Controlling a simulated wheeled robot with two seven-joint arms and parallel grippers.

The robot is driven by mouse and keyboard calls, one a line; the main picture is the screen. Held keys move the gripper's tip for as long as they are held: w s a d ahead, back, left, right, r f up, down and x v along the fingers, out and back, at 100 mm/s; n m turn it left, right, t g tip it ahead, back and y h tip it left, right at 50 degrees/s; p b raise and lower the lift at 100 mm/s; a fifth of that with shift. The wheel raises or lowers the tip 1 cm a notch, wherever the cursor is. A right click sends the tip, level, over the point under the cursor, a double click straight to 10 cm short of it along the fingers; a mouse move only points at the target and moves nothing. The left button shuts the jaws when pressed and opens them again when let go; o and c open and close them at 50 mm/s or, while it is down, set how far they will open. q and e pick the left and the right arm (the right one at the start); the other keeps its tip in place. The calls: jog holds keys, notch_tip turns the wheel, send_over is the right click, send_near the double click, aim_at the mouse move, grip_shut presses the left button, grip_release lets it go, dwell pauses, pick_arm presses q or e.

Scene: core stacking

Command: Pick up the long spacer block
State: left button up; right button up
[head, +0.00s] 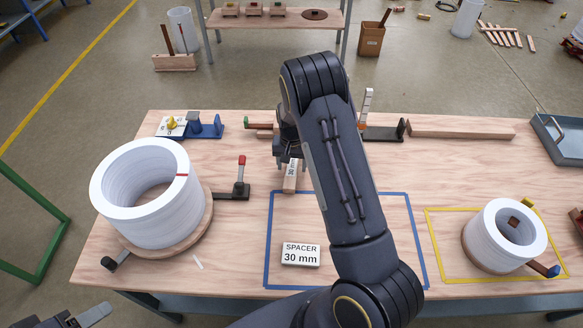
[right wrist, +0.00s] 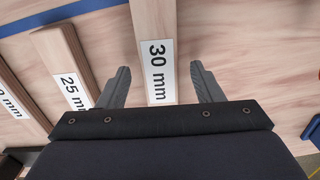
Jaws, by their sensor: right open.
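A wooden spacer block (head: 290,184) with a white "30 mm" label lies on the table, partly hidden under my right gripper (head: 290,163) in the head view. In the right wrist view the 30 mm block (right wrist: 151,22) runs up between the two open fingers of my right gripper (right wrist: 160,72). The fingers stand on either side of its labelled end, with a gap visible each side. A 25 mm block (right wrist: 62,52) and another labelled block (right wrist: 14,92) lie to its left. My left gripper (head: 85,317) shows only in part at the bottom left corner.
A "SPACER 30 mm" sign (head: 301,254) lies inside a blue tape outline (head: 267,235). A large white ring core (head: 125,215) stands left; a smaller one (head: 487,240) stands right in yellow tape. A red-tipped clamp (head: 241,180) and a long wooden bar (head: 460,128) are also on the table.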

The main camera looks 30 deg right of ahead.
jog(key=shift+f, duration=0.15)
jog(key=c, duration=1.1)
